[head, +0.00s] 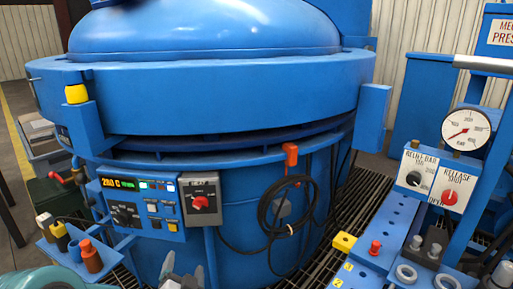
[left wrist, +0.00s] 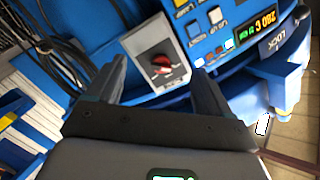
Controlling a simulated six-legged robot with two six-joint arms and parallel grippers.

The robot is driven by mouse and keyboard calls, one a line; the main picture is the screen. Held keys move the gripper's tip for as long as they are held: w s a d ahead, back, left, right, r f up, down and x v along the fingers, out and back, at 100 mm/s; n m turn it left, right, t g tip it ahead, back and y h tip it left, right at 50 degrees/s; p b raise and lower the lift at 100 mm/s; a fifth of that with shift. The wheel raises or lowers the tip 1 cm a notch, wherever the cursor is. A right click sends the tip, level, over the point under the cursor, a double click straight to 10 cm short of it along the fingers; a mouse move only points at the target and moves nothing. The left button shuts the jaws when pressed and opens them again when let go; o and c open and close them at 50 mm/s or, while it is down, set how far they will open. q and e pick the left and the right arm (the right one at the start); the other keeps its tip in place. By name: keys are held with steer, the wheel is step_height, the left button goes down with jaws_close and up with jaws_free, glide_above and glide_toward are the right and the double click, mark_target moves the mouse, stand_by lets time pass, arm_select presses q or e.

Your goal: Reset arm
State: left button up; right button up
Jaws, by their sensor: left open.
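My left gripper (head: 187,268) shows at the bottom edge of the head view, low in front of the blue furnace (head: 230,100). In the left wrist view its two dark fingers (left wrist: 160,82) stand apart with nothing between them. Beyond them is the grey switch box with a red knob (left wrist: 161,66), which also shows in the head view (head: 201,200). The fingers look apart from the box, though the exact gap is hard to tell. The control panel (head: 140,205) with a lit "280 C" display sits beside the box. My right gripper is not in view.
A coiled black cable (head: 287,212) hangs on the furnace below a red hook.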

arm_select(q)
steer(key=s+f+g+h, duration=0.2)
steer(key=s+f+g, duration=0.25)
steer(key=f, duration=0.95)
steer(key=s+d+f+n+g+h, duration=0.1)
steer(key=s+f+g, duration=0.1)
steer(key=s+f, duration=0.1)
steer(key=s+d+f+n+g+h, duration=0.1)
steer(key=s+d+f+g, duration=0.1)
steer(key=s+f, duration=0.2)
steer(key=s+d+f+n+g+h, duration=0.1)
steer(key=s+d+f+g, duration=0.1)
steer(key=s+f, duration=0.2)
steer(key=shift+s+d, duration=0.15)
steer(key=shift+s, duration=1.05)
steer(key=s+d+f+n+g+h, duration=0.2)
steer(key=s+d+n+g, duration=0.25)
steer(key=s, duration=0.55)
step_height(320, 180, up, 30)
steer(key=g+p, duration=0.1)
steer(key=p, duration=2.9)
steer(key=shift+s+a, duration=0.15)
steer(key=shift+s, duration=0.2)
